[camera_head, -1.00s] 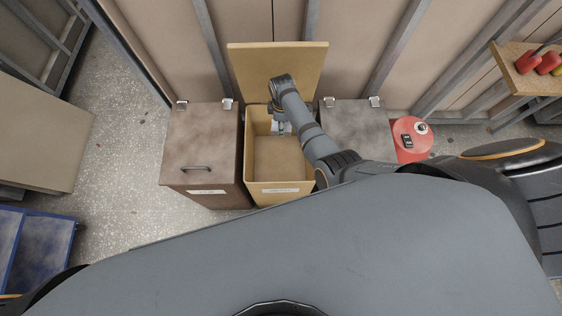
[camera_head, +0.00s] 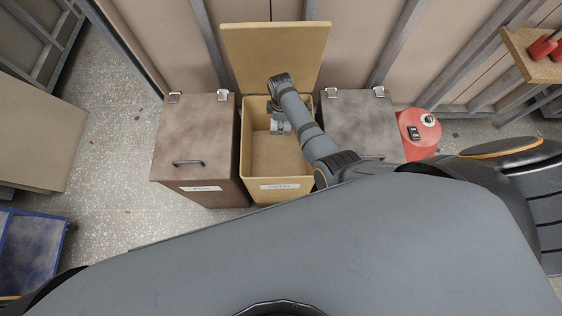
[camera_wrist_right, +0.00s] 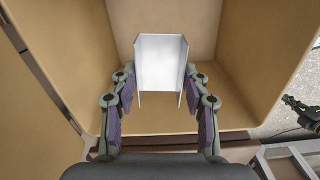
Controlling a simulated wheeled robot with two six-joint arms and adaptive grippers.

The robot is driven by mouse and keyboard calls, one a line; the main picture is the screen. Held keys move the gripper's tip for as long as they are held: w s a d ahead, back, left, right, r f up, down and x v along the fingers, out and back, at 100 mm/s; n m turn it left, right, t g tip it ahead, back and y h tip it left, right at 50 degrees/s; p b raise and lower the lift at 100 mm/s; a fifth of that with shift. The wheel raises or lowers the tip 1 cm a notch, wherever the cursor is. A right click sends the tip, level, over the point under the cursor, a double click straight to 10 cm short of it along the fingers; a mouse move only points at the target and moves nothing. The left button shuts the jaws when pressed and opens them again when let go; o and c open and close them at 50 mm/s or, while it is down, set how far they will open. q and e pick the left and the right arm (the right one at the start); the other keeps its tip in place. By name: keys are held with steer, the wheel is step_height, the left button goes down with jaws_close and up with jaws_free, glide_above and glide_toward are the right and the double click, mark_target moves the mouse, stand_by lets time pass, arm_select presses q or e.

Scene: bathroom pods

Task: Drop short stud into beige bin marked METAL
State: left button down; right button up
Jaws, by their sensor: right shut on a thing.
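The short stud (camera_wrist_right: 160,60) is a pale grey metal channel piece. In the right wrist view it sits between the fingers of my right gripper (camera_wrist_right: 161,92), which is shut on it. The beige bin (camera_head: 277,187) stands open in the head view, its lid (camera_head: 275,55) raised against the wall. Its front label is too small to read surely. My right gripper (camera_head: 279,127) points down into the bin's mouth near the back, with the stud partly hidden by the arm. The bin's floor below looks empty. My left gripper is not in view.
A closed brown bin (camera_head: 190,140) stands left of the beige one, and a closed grey bin (camera_head: 360,125) stands right. A red canister (camera_head: 418,145) is beyond the grey bin. A wooden shelf (camera_head: 530,55) juts in at the right. Speckled floor is free at the left.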

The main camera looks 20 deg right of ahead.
steer(key=o, duration=1.3)
steer(key=shift+c, duration=0.2)
step_height(320, 180, up, 12)
